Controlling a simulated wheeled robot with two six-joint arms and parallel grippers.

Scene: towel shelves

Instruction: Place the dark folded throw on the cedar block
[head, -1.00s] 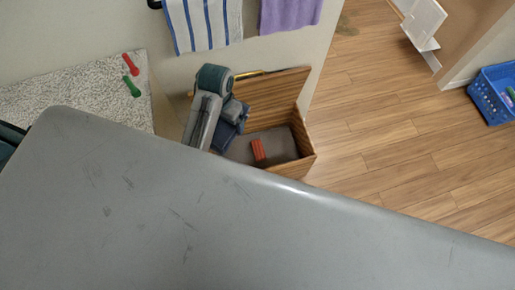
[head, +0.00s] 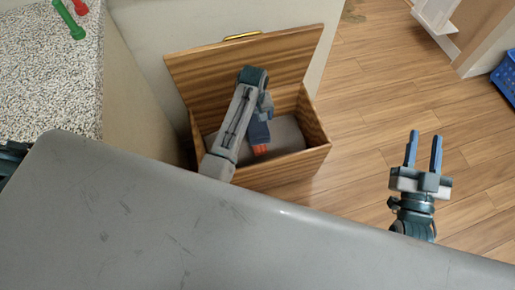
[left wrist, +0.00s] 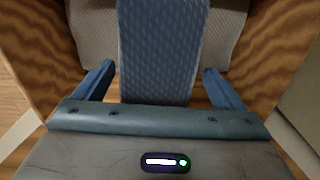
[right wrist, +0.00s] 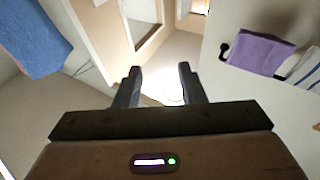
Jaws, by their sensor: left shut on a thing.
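The dark blue folded throw (head: 258,132) hangs from my left gripper (head: 258,114), inside the open wooden chest. In the left wrist view the throw (left wrist: 160,45) fills the space between the two fingers. The orange-red cedar block (head: 260,150) lies in the chest just below the throw, partly covered by it in the head view. I cannot tell whether the throw touches the block. The block does not show in the left wrist view. My right gripper (head: 424,137) is open and empty over the floor at the right; its spread fingers also show in the right wrist view (right wrist: 160,72).
The chest (head: 285,176) has its lid (head: 250,62) raised against the wall. A grey padded thing (head: 288,135) covers its bottom. A speckled counter (head: 50,85) with a green thing (head: 68,22) and a red one stands left. Wooden floor (head: 375,90) is clear at right.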

